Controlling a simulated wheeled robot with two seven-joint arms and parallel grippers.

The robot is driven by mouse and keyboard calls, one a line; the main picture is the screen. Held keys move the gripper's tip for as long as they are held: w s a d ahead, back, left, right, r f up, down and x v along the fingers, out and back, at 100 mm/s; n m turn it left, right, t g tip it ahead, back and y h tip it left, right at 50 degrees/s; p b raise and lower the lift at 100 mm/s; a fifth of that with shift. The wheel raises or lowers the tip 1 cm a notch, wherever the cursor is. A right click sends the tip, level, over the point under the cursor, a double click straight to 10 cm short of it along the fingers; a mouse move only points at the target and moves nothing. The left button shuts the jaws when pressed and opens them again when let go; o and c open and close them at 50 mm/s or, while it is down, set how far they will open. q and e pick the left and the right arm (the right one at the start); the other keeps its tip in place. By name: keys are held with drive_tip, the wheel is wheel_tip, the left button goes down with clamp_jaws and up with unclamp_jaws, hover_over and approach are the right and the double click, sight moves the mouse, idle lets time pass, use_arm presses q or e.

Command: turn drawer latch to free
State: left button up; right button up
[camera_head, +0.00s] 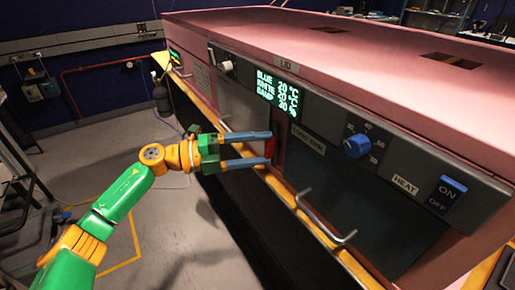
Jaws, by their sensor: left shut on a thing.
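The drawer latch (270,147) is a small red piece on the front panel of the pink machine, near a dark vertical slot. My left gripper (264,149) reaches it from the left, with its two blue-grey fingers on either side of the latch. The latch's exact angle is hard to tell. My right gripper is not in view.
Below the panel runs a wooden edge with a metal drawer handle (322,218) sticking out. A blue dial (357,146), a blue on/off switch (451,187) and a green-lit display (278,94) are on the panel. Open floor lies left.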

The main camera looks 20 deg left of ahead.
use_arm(q)
drive_tip(key=o, duration=1.4)
drive_tip(key=b+v, duration=0.3)
drive_tip(key=v, duration=0.4)
